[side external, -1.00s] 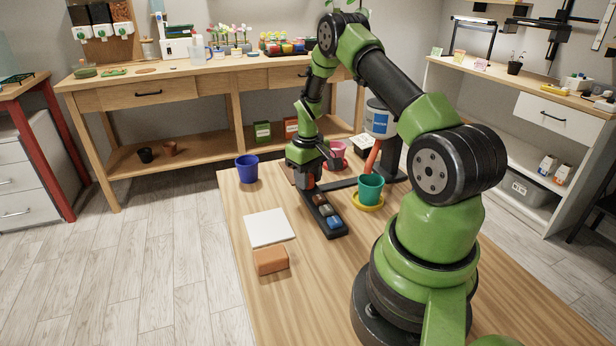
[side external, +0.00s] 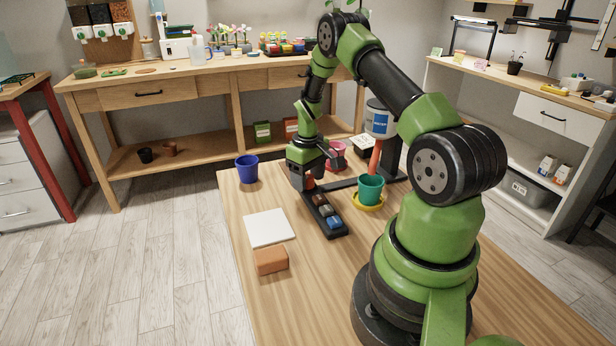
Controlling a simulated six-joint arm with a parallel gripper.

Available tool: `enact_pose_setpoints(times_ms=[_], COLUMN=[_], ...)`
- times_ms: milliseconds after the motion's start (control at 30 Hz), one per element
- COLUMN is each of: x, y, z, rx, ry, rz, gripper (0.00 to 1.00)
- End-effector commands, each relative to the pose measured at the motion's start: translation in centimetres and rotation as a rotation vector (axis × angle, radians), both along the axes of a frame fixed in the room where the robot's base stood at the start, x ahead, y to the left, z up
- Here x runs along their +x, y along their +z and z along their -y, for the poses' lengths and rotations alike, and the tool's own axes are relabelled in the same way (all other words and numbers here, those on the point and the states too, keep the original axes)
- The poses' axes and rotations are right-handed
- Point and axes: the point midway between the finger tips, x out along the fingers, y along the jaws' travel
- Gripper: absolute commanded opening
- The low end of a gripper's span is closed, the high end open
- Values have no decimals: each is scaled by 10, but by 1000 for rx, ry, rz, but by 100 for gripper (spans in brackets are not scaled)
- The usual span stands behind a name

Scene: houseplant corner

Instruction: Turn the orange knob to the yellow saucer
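A black strip (side external: 339,232) on the table carries a row of small coloured pieces. A small orange-red piece (side external: 309,183), likely the orange knob, is at its far end, partly hidden by my gripper. My gripper (side external: 300,184) points down at that end, close to the orange-red piece. I cannot tell whether its fingers touch the piece or how far apart they are. The yellow saucer (side external: 368,208) is right of the strip with a teal pot (side external: 370,188) on it. A slanted orange-red chute (side external: 375,158) runs down from the white canister (side external: 379,120) towards this pot.
A white square (side external: 268,227) and an orange-brown block (side external: 271,261) lie left of the strip. The table's front left is clear.

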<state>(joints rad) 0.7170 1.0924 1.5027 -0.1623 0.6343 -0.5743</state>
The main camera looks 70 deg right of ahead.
Motion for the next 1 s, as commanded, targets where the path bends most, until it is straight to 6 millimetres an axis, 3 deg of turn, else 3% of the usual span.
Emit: enact_pose_setpoints(times_ms=[233,500,700,1000], x=[1,1,0,0], y=[10,63,92,100], z=[1,1,0,0], rx=[-3,-5,-2,0], ry=[0,-1,0,0], rz=[2,5,3,0], gripper=[59,59,59,59])
